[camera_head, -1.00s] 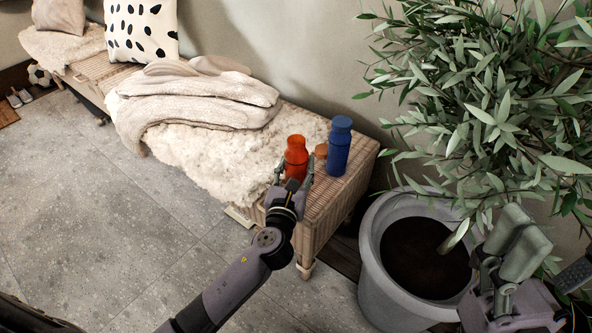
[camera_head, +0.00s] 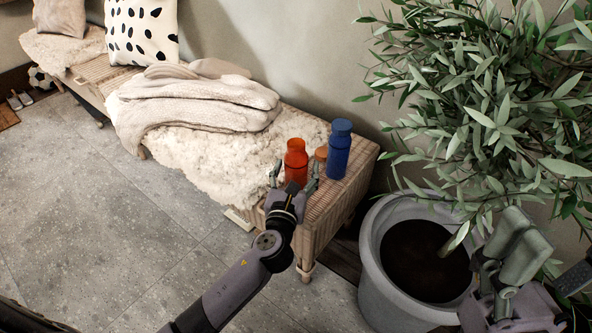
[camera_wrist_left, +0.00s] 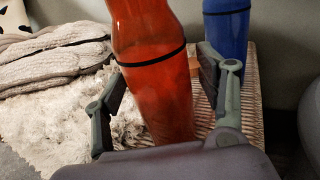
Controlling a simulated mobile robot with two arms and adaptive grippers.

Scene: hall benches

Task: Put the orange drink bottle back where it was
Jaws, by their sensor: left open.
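The orange drink bottle (camera_head: 296,162) stands upright on the near right end of the wicker bench (camera_head: 326,208). My left gripper (camera_head: 294,177) is open in front of it. In the left wrist view the orange bottle (camera_wrist_left: 152,75) stands between the spread fingers, with a gap on each side at the fingertips. Its top is cut off there, and its base is hidden behind the gripper. My right gripper (camera_head: 512,252) is at the lower right, in front of the plant; I cannot tell its opening.
A blue bottle (camera_head: 338,150) stands just right of the orange one, with a small orange-brown object (camera_head: 321,153) between them. A fleece (camera_head: 200,165) and a knitted blanket (camera_head: 195,98) cover the bench to the left. A large potted plant (camera_head: 372,270) stands at right.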

